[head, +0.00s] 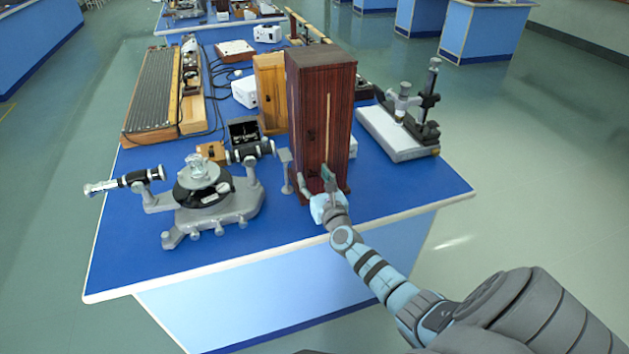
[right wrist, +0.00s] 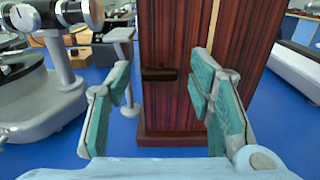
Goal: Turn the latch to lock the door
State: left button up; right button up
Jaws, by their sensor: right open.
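A tall dark red-brown wooden cabinet (head: 318,100) stands upright near the front edge of the blue bench. In the right wrist view, the cabinet (right wrist: 200,110) fills the middle, and a small dark wooden latch (right wrist: 160,74) lies level across its lower front. My right gripper (head: 318,186) is low in front of the cabinet. In the right wrist view, its teal-padded fingers (right wrist: 161,82) are spread apart and empty, with the latch seen between and beyond them. The cabinet door looks flush. My left gripper is out of view.
A spectrometer (head: 205,190) stands left of the cabinet, and a thin grey stand (head: 287,170) is close to the cabinet's left side. A white-based instrument (head: 398,130) is at the right. The bench's front right is clear.

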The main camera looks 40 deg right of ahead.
jog(key=shift+c, duration=0.5)
grip_shut()
jog(key=shift+m, duration=0.4)
jog(key=m+b, duration=0.1)
jog(key=m, duration=0.1)
jog(key=shift+f+m, duration=0.1)
jog(key=shift+m, duration=0.2)
jog(key=m+b, duration=0.2)
jog(key=m, duration=0.3)
jog(key=m+b, duration=0.2)
jog(key=m, duration=0.3)
jog(key=m+b, duration=0.1)
jog(key=m, duration=0.3)
jog(key=shift+b, duration=0.4)
jog(key=shift+m, duration=0.4)
